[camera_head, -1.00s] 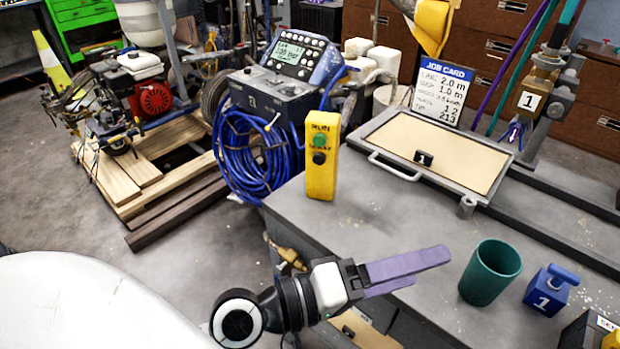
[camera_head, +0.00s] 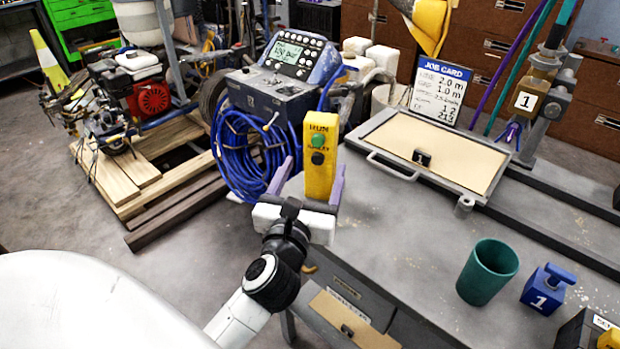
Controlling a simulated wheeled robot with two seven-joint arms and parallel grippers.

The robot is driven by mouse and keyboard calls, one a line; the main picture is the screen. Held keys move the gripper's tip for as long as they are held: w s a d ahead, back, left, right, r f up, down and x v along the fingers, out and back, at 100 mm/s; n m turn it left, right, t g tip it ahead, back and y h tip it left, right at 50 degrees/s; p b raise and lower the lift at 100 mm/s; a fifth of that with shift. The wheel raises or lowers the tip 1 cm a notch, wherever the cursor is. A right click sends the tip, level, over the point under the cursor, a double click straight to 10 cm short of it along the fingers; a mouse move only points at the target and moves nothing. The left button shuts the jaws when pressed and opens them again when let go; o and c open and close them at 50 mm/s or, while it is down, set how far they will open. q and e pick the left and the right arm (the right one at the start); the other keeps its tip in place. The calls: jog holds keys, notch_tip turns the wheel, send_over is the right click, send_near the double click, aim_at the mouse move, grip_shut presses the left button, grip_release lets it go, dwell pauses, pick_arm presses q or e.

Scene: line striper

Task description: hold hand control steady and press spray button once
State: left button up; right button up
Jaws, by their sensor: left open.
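The yellow hand control (camera_head: 320,178) stands upright at the left end of the grey bench. Its face carries a green button (camera_head: 318,141) under the word RUN and a black button (camera_head: 318,158) under a second, blurred label that may read SPRAY. My left gripper (camera_head: 309,182) is open, its two purple fingers on either side of the hand control's lower part. I cannot tell whether either finger touches it. My right gripper is not in view.
A blue console (camera_head: 300,58) with a coiled blue hose (camera_head: 240,155) stands behind the control. A framed tan panel (camera_head: 440,147), a job card (camera_head: 440,92), a green cup (camera_head: 487,271) and a blue block (camera_head: 547,289) are to the right. The bench middle is clear.

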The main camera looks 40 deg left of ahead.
aim_at(317, 161)
pick_arm(q)
jog(key=x, duration=0.5)
jog(key=shift+w+a, duration=0.1)
jog(key=shift+w, duration=0.25)
jog(key=shift+w+a, duration=0.3)
jog(key=shift+w, duration=0.35)
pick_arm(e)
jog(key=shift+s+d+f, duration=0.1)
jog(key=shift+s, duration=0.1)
pick_arm(q)
jog(key=shift+c, duration=0.4)
jog(key=c, duration=1.1)
jog(key=o, duration=0.5)
jog(key=c, duration=0.6)
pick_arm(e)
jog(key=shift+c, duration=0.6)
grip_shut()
